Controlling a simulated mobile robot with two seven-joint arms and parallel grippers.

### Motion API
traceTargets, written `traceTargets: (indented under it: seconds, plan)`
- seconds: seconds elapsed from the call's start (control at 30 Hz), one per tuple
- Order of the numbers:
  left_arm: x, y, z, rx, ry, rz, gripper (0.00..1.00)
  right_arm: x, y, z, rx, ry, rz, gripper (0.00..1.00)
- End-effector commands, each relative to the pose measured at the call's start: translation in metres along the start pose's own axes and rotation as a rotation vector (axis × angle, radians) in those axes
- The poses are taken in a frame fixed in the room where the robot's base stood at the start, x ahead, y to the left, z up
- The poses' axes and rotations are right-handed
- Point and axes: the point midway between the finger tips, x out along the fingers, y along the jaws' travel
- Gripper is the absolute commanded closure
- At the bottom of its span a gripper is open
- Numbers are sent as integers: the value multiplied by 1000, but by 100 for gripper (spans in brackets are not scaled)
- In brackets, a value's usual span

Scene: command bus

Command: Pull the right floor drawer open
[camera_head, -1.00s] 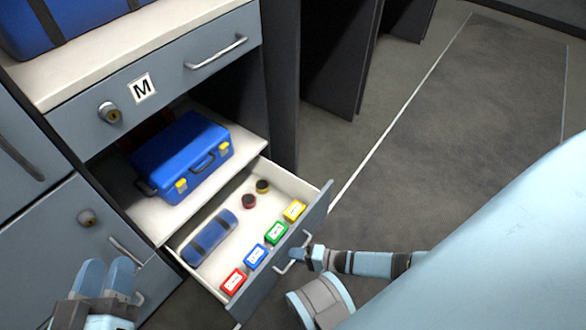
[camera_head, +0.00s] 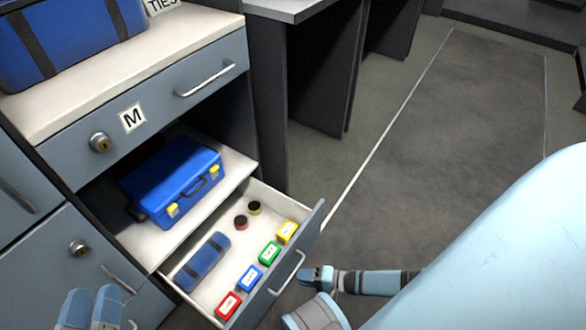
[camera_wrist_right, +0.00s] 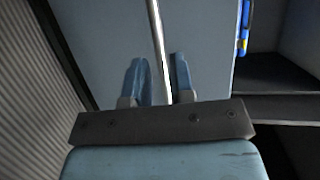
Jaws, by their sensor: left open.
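The right floor drawer (camera_head: 262,195) stands pulled out from the lower cabinet, its white inside showing. Its front carries a silver bar handle (camera_head: 288,273), also seen in the right wrist view (camera_wrist_right: 157,40). My right gripper (camera_head: 303,275) is just outside that handle, with a small gap in the head view. In the right wrist view its two blue fingers (camera_wrist_right: 160,78) stand apart, with the bar between or just ahead of them. My left gripper (camera_head: 90,306) is open and empty at the lower left, in front of the left cabinet door.
The drawer holds a blue roll (camera_head: 203,262), several coloured boxes (camera_head: 249,278) and two small dark round items (camera_head: 247,215). A blue case (camera_head: 175,180) sits on the shelf above. A closed drawer marked M (camera_head: 160,95) is higher up. Open floor (camera_head: 440,150) lies to the right.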

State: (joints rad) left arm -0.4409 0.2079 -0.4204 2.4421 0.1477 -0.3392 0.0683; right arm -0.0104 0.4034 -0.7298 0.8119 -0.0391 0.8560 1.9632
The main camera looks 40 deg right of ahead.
Motion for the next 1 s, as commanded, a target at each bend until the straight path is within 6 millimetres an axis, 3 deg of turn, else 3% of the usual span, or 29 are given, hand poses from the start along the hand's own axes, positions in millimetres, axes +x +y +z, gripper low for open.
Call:
traceTargets:
  seconds: [0.03, 0.2, 0.4, 0.6, 1.0]
  plan:
    - [0, 2, -8, 0, 14, -1, 57, -15, -3, 0, 0, 0, 4, 78]
    - [0, 4, -21, 5, 58, -4, 57, -53, -2, 0, 0, 1, 4, 78]
    - [-1, 5, -29, 7, 90, -5, 57, -83, -1, 0, -1, 0, 1, 78]
    - [-1, 5, -31, 8, 100, -5, 57, -93, 0, 0, 0, 1, 1, 78]
    - [-1, 5, -31, 8, 99, -5, 57, -93, 0, 0, 0, 0, 0, 78]
